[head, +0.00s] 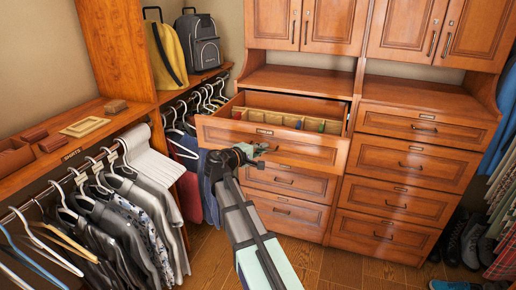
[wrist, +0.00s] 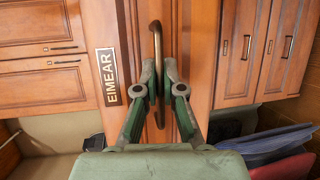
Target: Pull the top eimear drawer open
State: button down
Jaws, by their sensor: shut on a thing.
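The top eimear drawer (head: 315,152) is the upper drawer of the left wooden dresser in the head view. It stands pulled out, and its open inside shows dividers and small items. Its EIMEAR label (wrist: 108,77) shows sideways in the wrist view, beside the brass handle (wrist: 156,40). My gripper (wrist: 159,80) is shut on this handle, with one finger on each side of it.
Shut drawers (head: 284,178) lie below the open one. The right dresser's drawers (head: 411,160) are shut, as are the cabinet doors (head: 335,22) above. Hanging clothes (head: 120,220) are at the left. Shoes (head: 470,240) stand at the right. Some wooden floor (head: 350,268) is clear in front.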

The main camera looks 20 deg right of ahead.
jog(key=c, duration=1.6)
grip_release()
jog(key=shift+a, duration=0.1)
jog(key=v, duration=1.1)
jog(key=shift+s+a+r, duration=0.1)
jog(key=shift+s+a, duration=0.1)
jog(key=shift+a, duration=0.15)
